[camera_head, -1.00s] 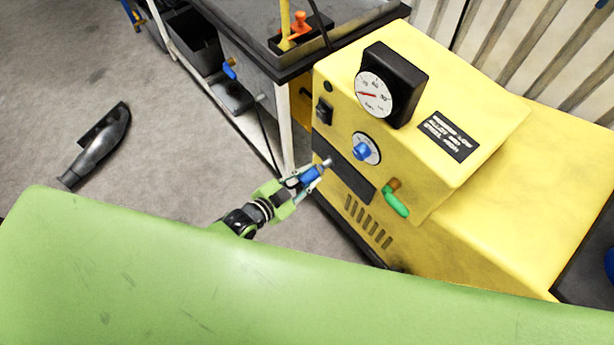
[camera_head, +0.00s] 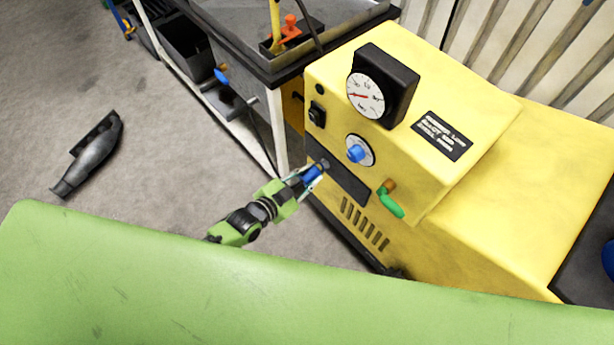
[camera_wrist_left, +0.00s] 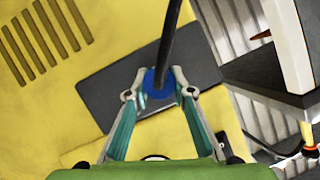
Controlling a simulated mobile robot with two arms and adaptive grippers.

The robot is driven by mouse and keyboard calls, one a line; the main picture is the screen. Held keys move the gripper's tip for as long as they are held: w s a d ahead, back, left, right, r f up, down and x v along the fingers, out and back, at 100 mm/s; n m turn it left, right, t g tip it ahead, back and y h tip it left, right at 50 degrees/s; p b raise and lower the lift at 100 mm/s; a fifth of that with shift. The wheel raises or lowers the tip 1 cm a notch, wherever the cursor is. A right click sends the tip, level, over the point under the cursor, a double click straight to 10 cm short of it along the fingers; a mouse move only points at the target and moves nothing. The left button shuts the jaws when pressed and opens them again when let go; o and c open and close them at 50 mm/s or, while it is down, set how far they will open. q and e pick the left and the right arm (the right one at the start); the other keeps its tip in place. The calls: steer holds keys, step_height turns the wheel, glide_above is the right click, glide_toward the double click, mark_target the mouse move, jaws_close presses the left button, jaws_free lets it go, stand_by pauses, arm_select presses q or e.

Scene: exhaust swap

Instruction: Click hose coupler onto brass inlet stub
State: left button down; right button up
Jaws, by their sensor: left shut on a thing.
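The blue hose coupler (camera_head: 312,174) is between the fingers of my left gripper (camera_head: 306,180), which is shut on it. The coupler's far end is at the dark panel on the front of the yellow machine (camera_head: 480,120); I cannot tell whether it touches. In the left wrist view, the coupler (camera_wrist_left: 151,83) sits between the fingertips (camera_wrist_left: 160,94) in front of the dark panel (camera_wrist_left: 200,72), with a black hose (camera_wrist_left: 172,40) running across it. I cannot make out the brass inlet stub at the coupler. My right gripper is not in view.
The machine's face carries a gauge (camera_head: 366,97), a blue knob (camera_head: 355,153) and a brass-coloured fitting (camera_head: 389,186) with a green lever (camera_head: 391,204). A metal workbench (camera_head: 270,75) stands behind left. A dark exhaust part (camera_head: 88,155) lies on open floor at left.

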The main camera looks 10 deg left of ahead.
arm_select(q)
steer(key=shift+w+d+r, duration=0.1)
steer(key=shift+w+d, duration=0.35)
steer(key=shift+w, duration=0.15)
steer(key=c, duration=1.7)
jaws_free()
steer(key=shift+d, duration=0.1)
steer(key=v, duration=1.2)
steer(key=shift+f, duration=0.2)
